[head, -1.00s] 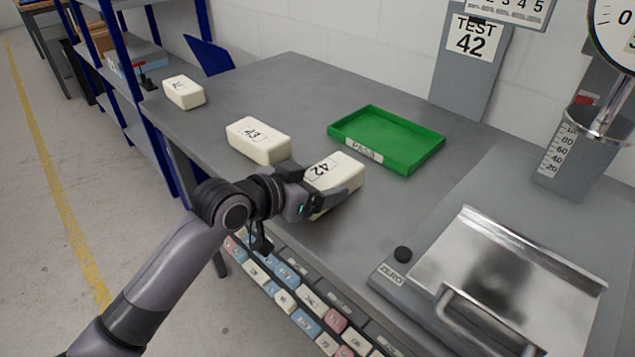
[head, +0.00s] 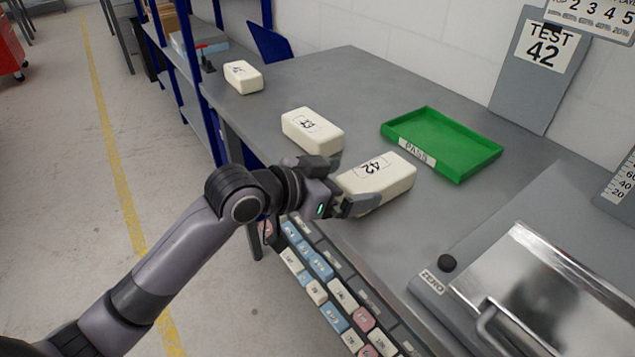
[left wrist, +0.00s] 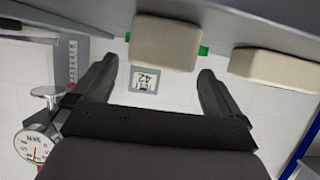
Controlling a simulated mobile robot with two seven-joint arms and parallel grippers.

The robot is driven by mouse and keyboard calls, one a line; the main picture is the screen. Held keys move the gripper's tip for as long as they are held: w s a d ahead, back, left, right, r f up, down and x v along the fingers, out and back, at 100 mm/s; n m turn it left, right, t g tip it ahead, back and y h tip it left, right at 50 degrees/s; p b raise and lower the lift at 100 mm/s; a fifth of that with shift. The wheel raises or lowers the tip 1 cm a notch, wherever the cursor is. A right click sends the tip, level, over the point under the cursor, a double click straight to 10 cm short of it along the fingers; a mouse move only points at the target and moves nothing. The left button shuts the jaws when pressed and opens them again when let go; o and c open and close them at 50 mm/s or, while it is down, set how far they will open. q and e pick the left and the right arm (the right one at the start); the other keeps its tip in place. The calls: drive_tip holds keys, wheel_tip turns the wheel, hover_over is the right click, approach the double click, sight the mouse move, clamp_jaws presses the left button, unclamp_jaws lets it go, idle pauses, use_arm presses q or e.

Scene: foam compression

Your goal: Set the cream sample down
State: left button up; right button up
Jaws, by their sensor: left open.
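The cream sample marked 42 (head: 377,180) rests on the grey bench near its front edge. My left gripper (head: 343,185) is open at the sample's left end, with one finger partly in front of its near side. In the left wrist view, the cream sample (left wrist: 165,42) shows beyond the open fingertips (left wrist: 158,70), with a gap between them. The green PASS tray (head: 443,167) is behind the sample to the right. My right gripper is not in view.
Two other cream blocks stand on the bench, one close behind (head: 312,131) and one at the far end (head: 243,77). A metal plate with a handle (head: 540,290) and a black ZERO knob (head: 447,262) are at right. Several small coloured samples (head: 335,300) lie below the front edge.

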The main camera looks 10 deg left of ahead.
use_arm(q)
drive_tip(key=v, duration=0.6)
drive_tip(key=shift+s, duration=0.25)
drive_tip(key=shift+a+r, duration=0.1)
drive_tip(key=shift+a, duration=0.05)
